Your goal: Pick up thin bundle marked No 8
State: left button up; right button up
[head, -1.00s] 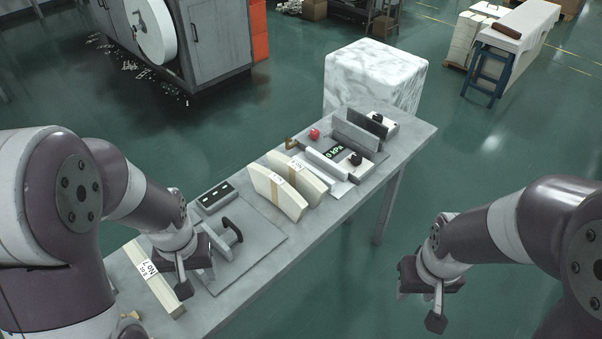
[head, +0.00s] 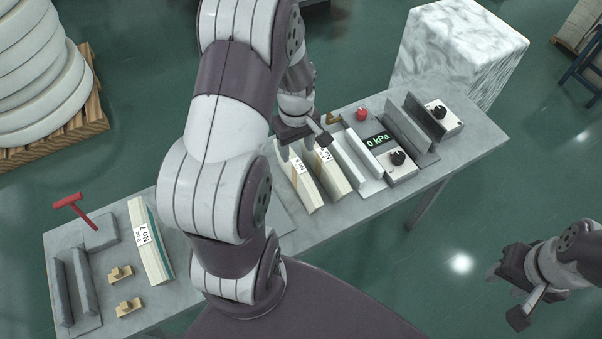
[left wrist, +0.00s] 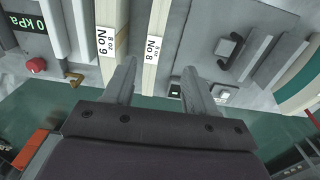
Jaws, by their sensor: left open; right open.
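The thin bundle marked No 8 (head: 303,183) is a pale upright stack with a label, standing on the table. In the left wrist view its "8 oz No 8" label (left wrist: 153,48) faces the camera. The No 9 bundle (head: 333,178) stands beside it; its label also shows in the left wrist view (left wrist: 105,42). My left gripper (left wrist: 158,70) is open and empty at the bundles' far end, its fingers appearing on either side of No 8. I cannot tell how far the tips are from it. My right gripper (head: 506,293) is open and empty, off the table's right side.
A gauge reading 0 kPa (head: 377,140), a red button (head: 362,114) and grey plates (head: 408,130) stand right of the bundles. A No 7 bundle (head: 150,245), small brass pieces (head: 122,272) and a red-handled tool (head: 73,205) are at left. My left arm hides the table's middle.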

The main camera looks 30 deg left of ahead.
pick_arm(q)
send_over(299, 168)
jog(key=f, duration=0.4)
jog(key=shift+w+d+f+p, duration=0.1)
jog(key=shift+w+f+p, duration=0.1)
jog(key=shift+p, duration=0.15)
jog(key=f, duration=0.2)
jog(key=s+f+p, duration=0.1)
jog(key=f, duration=0.1)
jog(key=shift+w+f, duration=0.1)
jog(key=shift+f, duration=0.15)
jog(key=shift+w, duration=0.15)
grip_shut()
pick_arm(e)
jog(key=shift+w+r, duration=0.5)
jog(key=shift+r, duration=0.25)
jog(key=shift+d, duration=0.1)
